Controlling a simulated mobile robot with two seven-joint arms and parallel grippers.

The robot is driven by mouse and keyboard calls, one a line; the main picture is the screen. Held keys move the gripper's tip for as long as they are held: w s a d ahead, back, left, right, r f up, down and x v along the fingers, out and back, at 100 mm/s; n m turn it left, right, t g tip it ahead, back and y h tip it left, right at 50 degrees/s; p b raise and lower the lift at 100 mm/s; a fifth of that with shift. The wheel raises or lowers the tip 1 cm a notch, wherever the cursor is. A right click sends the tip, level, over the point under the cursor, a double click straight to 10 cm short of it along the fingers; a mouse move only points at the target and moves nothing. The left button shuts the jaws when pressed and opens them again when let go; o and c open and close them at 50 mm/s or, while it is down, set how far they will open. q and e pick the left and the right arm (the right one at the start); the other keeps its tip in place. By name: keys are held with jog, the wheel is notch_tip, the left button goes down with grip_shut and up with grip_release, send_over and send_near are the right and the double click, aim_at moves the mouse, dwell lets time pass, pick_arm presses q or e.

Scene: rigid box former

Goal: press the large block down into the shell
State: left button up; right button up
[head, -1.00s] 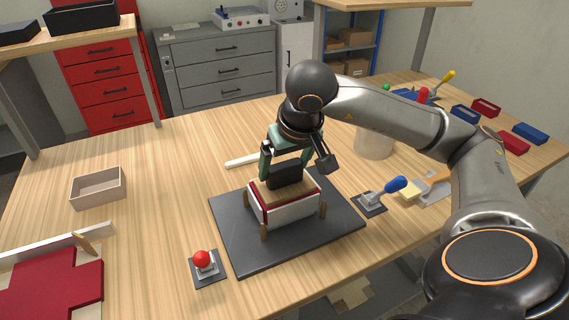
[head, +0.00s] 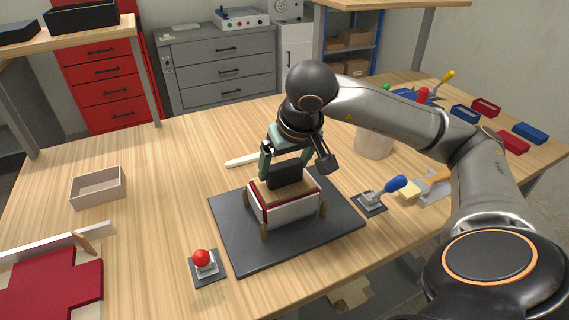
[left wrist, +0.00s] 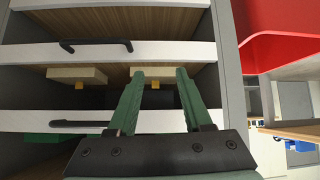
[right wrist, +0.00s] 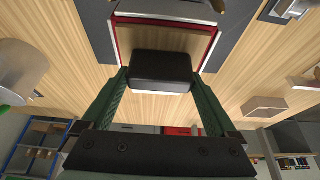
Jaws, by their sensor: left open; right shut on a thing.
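The large block (head: 309,182) is wooden with a black handle (head: 285,175) on top. It sits in the opening of the white shell (head: 288,210), which has a red edge, on the dark base plate between short wooden posts. My right gripper (head: 287,165) is shut on the black handle from above; the right wrist view shows a finger at each side of the handle (right wrist: 160,70). How deep the block sits is hard to tell. My left gripper (left wrist: 157,74) is open and empty in the left wrist view, in front of a drawer cabinet, away from the shell.
The dark base plate (head: 235,240) lies on the wooden table. A red-knobbed device (head: 203,262) stands at its front left, a blue-handled clamp (head: 375,198) at its right. An empty tray (head: 98,187) and a red cross-shaped sheet (head: 55,285) lie left. The table between is clear.

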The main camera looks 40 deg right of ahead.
jog(key=shift+s+f, duration=0.1)
jog(key=shift+f, duration=0.15)
jog(key=shift+a, duration=0.1)
jog(key=shift+r, duration=0.25)
jog(key=shift+r+p, duration=2.15)
jog(key=shift+r, duration=0.3)
jog(key=shift+r+p, duration=1.75)
jog(key=shift+r, duration=0.4)
pick_arm(q)
notch_tip(320, 180, up, 8)
jog(key=shift+f, duration=0.25)
jog(key=shift+s, duration=0.1)
pick_arm(e)
jog(key=shift+f, duration=0.1)
